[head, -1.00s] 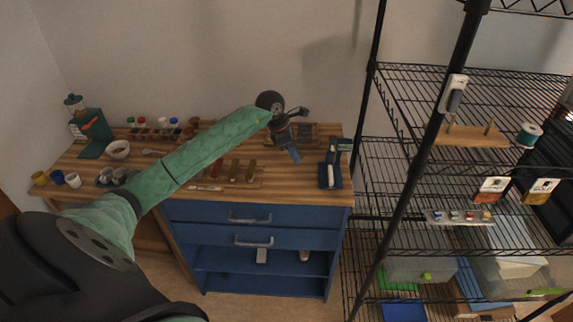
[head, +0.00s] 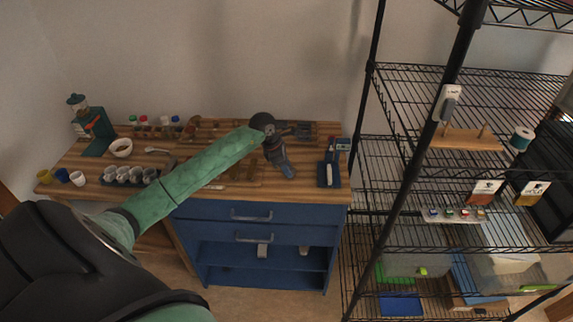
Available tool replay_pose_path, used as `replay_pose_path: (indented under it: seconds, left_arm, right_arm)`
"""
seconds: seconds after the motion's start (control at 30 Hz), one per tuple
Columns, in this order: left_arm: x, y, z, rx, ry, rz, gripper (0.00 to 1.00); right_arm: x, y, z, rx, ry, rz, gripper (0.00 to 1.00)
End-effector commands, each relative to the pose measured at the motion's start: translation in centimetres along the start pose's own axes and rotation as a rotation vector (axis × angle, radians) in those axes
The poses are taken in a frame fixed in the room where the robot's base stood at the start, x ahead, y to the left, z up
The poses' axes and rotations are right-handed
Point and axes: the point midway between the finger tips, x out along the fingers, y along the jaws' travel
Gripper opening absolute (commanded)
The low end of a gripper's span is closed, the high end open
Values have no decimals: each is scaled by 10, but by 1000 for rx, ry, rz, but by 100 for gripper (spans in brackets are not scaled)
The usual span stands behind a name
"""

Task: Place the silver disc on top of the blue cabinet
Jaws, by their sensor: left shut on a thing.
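The blue cabinet (head: 300,216) stands against the wall, with a wooden top, two handled drawers and open shelves below. My left arm reaches from the lower left over the cabinet. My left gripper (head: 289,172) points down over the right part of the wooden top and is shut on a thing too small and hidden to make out. I cannot tell whether the gripper touches the top. I cannot make out the silver disc anywhere. My right gripper is out of view.
A blue tool tray (head: 329,175) lies just right of my left gripper. White cups (head: 130,174), a bowl (head: 121,148) and a green coffee machine (head: 93,128) stand at the left. Several jars line the back. A black wire rack (head: 396,150) stands close on the right.

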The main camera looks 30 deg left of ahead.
Motion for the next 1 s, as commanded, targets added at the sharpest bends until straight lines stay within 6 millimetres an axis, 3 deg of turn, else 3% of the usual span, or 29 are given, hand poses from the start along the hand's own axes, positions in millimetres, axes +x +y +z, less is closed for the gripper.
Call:
replay_pose_path:
  seconds: [0.5, 0.53, 0.63, 1.0]
  left_arm:
    - [3, 0, -1, 0, 0, 0, 17]
    - [3, 0, -1, 0, 0, 0, 46]
    - [3, 0, -1, 0, 0, 0, 64]
    - [2, 0, 0, 0, 0, -1, 64]
  right_arm:
    - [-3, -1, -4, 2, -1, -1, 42]
    - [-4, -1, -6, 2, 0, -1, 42]
    - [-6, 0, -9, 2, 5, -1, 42]
    - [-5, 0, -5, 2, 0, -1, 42]
